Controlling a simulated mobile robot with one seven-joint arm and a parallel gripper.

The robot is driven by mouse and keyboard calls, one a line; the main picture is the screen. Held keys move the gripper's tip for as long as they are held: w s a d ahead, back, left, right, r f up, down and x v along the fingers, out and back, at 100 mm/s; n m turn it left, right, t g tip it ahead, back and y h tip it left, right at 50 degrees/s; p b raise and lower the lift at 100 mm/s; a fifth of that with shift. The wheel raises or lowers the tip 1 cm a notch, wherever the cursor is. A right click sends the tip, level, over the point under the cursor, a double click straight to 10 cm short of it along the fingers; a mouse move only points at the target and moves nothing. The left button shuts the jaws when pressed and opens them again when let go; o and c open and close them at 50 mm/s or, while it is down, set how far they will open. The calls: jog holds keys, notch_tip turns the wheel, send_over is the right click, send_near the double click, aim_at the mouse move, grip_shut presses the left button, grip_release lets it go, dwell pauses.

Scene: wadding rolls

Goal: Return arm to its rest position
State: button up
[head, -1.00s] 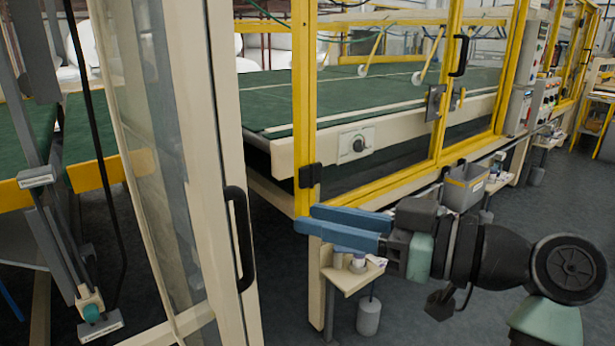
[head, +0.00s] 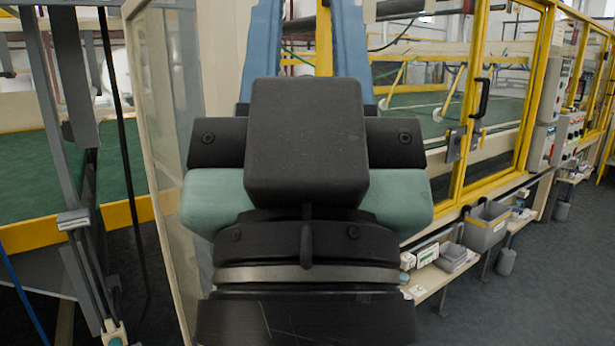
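My gripper (head: 306,22) is large and close in the middle of the head view, pointing up and away. Its two blue fingers stand apart at the top edge, with background showing between them. Nothing shows held between their visible parts. The very tips run out of the picture. The dark wrist and its green-and-black housing fill the centre and hide what lies behind.
A glass-panelled door (head: 165,130) stands just left of my arm. A yellow-framed machine enclosure (head: 470,100) runs along the right. A grey bin (head: 486,228) and a small shelf (head: 432,281) sit low at right. Dark floor (head: 520,310) is clear at lower right.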

notch_tip(320, 180, up, 19)
jog(key=p, duration=1.7)
jog(key=shift+r, duration=0.2)
jog(key=shift+a, duration=0.1)
